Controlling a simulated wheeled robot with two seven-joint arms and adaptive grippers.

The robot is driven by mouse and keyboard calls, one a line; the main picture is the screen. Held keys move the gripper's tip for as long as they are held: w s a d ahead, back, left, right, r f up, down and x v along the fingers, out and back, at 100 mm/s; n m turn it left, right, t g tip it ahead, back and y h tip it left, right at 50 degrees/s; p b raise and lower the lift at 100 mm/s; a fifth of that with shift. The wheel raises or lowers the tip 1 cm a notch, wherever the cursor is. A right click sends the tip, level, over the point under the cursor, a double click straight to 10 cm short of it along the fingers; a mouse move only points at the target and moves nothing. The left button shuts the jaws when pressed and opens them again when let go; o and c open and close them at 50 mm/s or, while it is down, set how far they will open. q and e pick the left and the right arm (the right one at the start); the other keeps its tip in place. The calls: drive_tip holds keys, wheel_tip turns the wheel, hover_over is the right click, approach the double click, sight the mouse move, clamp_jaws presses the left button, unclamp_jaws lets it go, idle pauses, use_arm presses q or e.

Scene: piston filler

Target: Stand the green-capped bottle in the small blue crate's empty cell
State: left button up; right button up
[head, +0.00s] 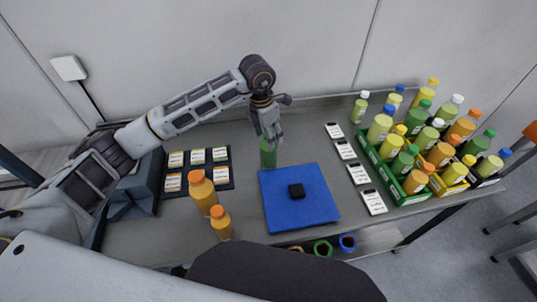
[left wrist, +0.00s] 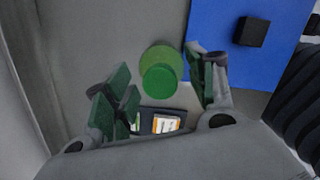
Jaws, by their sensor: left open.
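The green-capped bottle (head: 268,157) stands upright on the grey table, left of the blue mat's far corner. My left gripper (head: 268,132) points down over its top. In the left wrist view, the green cap (left wrist: 160,80) lies between the spread fingers of the left gripper (left wrist: 162,88), with gaps at both sides. The gripper is open and holds nothing. A blue-grey box (head: 132,200) stands at the table's left, partly hidden by my left arm; I cannot make out its cells, nor tell whether it is the small blue crate. My right gripper is not in view.
A blue mat (head: 285,215) bears a small black block (head: 296,190). Two orange-capped bottles (head: 203,192) (head: 222,222) stand left of it. A dark card tray (head: 196,158) lies behind them. A green crate (head: 370,157) and a yellow crate (head: 446,192) full of bottles stand right, beside white cards (head: 358,174).

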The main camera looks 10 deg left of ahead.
use_arm(q)
drive_tip(key=shift+f, duration=0.2)
idle(0.3)
clamp_jaws()
idle(0.3)
